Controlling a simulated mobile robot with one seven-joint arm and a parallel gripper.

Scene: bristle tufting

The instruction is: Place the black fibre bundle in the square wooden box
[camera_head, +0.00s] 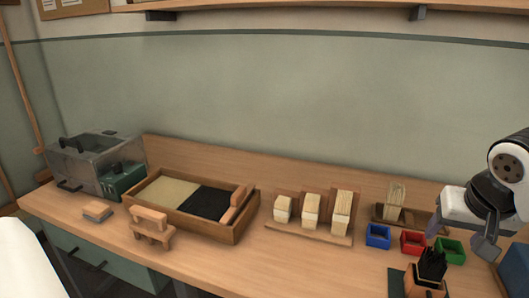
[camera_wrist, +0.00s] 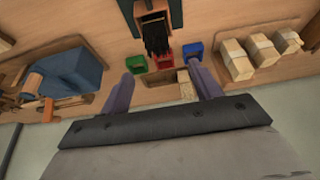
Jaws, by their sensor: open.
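The black fibre bundle (camera_head: 432,263) stands roughly upright, its strands fanned at the top, at the front right of the bench. Its lower end appears to be inside the square wooden box (camera_head: 412,284), whose wall shows below it. In the wrist view the bundle (camera_wrist: 156,40) overlaps the wooden box (camera_wrist: 150,6) near the top edge; its base is hidden. My gripper (camera_head: 462,235) is at the right, above and behind the bundle. In the wrist view my gripper (camera_wrist: 163,90) has its two fingers wide apart with nothing between them, clear of the bundle.
Pale fibre blocks (camera_head: 311,209) stand on a wooden rack. A divided wooden tray (camera_head: 222,232) lies left. A dark green mat (camera_head: 396,284) is at the box.

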